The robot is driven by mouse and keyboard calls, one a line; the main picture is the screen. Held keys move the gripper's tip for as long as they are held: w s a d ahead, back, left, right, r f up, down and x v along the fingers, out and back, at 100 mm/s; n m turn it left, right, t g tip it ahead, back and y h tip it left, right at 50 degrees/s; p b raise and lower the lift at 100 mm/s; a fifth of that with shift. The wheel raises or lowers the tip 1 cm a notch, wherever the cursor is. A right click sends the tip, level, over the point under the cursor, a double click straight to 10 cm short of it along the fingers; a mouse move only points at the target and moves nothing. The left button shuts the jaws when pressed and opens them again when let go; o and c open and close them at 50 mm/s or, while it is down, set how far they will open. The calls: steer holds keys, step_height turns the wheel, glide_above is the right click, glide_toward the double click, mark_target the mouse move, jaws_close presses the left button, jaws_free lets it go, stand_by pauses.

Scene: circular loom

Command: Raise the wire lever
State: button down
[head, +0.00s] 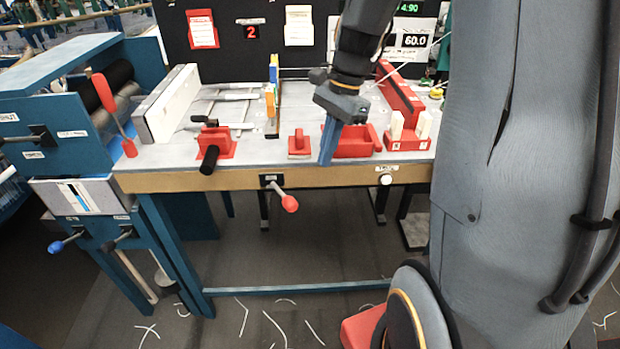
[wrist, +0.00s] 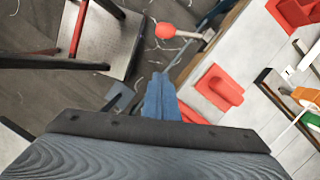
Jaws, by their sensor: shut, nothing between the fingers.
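A lever with a red knob (head: 289,203) sticks out of the table's front edge, angled down to the right. Its small label is too small to read, so I cannot tell for sure that it is the wire lever. In the wrist view the red knob (wrist: 178,31) shows beyond my fingertips. My gripper (head: 327,160) has blue fingers, shut and empty, pointing down near the table's front edge. It is up and to the right of the knob in the head view, apart from it. The shut fingers also show in the wrist view (wrist: 159,82).
On the table (head: 262,150) stand a red block (head: 299,145), a red tray (head: 357,143) and a red clamp with a black handle (head: 212,150). Floor space before the table looks open.

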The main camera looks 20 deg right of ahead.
mark_target(284, 195)
steer(key=s+a+f+p, duration=0.1)
steer(key=a+f+p, duration=0.1)
steer(key=a+f, duration=0.4)
steer(key=shift+s+f+p, duration=0.2)
steer(key=shift+f+p, duration=0.15)
steer(key=shift+f, duration=0.9)
steer(key=shift+a, duration=0.15)
